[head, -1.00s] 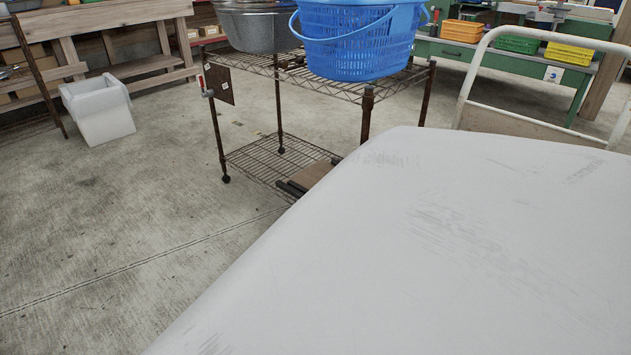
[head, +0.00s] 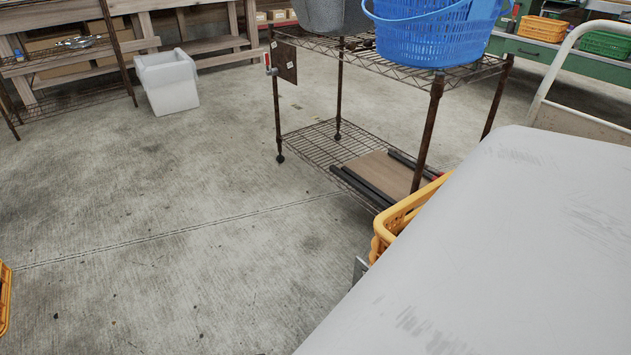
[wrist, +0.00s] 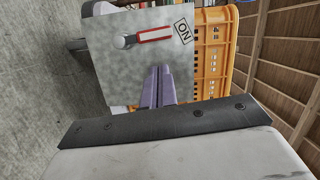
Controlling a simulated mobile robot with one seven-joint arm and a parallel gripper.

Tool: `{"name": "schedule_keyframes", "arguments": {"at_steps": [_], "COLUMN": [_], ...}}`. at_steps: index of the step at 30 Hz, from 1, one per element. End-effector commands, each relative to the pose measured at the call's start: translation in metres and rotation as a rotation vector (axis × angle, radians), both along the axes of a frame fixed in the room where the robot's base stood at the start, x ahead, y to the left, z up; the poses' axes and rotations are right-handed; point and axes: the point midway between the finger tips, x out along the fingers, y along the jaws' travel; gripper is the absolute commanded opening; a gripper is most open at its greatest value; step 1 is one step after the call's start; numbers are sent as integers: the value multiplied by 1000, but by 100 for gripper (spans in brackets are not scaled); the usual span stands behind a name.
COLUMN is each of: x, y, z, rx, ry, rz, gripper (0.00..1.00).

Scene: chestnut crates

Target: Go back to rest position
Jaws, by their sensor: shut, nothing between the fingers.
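My gripper (wrist: 160,80) shows in the wrist view, with its two slim purple-grey fingers together and nothing between them. Behind the fingers is a grey panel (wrist: 122,72) with a red-and-white lever (wrist: 155,35) and a label reading ON. I cannot tell how far the fingertips are from the panel. In the head view the gripper is hidden, and a large pale part of my own arm fills the lower right.
An orange crate (wrist: 212,55) stands beside the panel; an orange crate rim (head: 405,215) shows past my arm. A wire rack (head: 335,150) carries a blue basket (head: 425,35). A white bin (head: 170,82) stands at back left. The left floor is mostly clear.

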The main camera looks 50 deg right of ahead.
Motion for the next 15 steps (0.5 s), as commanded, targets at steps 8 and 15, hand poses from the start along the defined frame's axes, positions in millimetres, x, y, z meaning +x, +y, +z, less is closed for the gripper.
{"name": "schedule_keyframes", "arguments": {"at_steps": [8,15], "x": [1,0], "y": [30,40], "z": [4,2], "rx": [-5,-1], "ry": [1,1], "rz": [5,2], "gripper": [0,0]}}
